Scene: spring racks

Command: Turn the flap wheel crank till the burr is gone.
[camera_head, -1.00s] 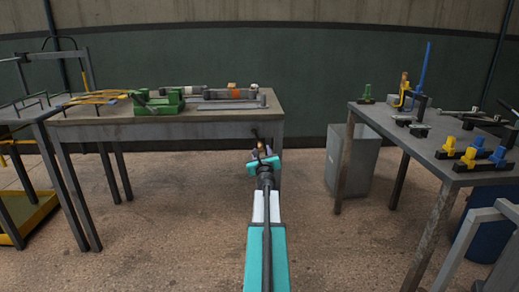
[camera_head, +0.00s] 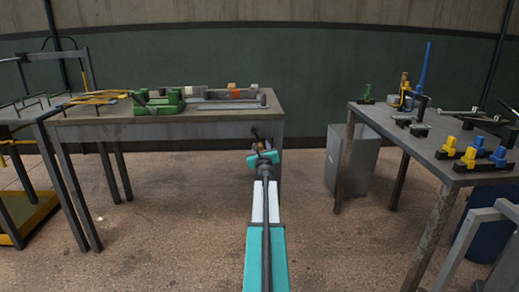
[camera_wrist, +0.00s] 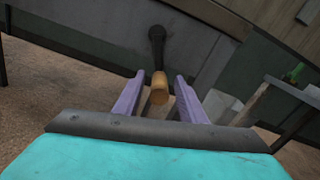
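The crank (camera_wrist: 156,42) is a dark arm hanging from a pivot on the grey bench front, with a tan, wood-coloured handle (camera_wrist: 159,91) at its lower end. In the head view the crank (camera_head: 255,131) shows small at the bench's right front. My gripper (camera_wrist: 160,96) is open, its two purple fingers on either side of the handle with gaps visible. It also shows in the head view (camera_head: 262,147), at the bench front. The flap wheel and the burr cannot be made out; a green machine (camera_head: 158,103) and a pale cylinder with an orange band (camera_head: 235,93) lie on the bench top.
The grey bench (camera_head: 215,130) stands ahead. A second table (camera_head: 440,165) at the right carries yellow, blue and green fixtures. A grey bin (camera_head: 355,160) stands between them. A yellow tray (camera_head: 35,215) is at lower left. The floor around my arm is clear.

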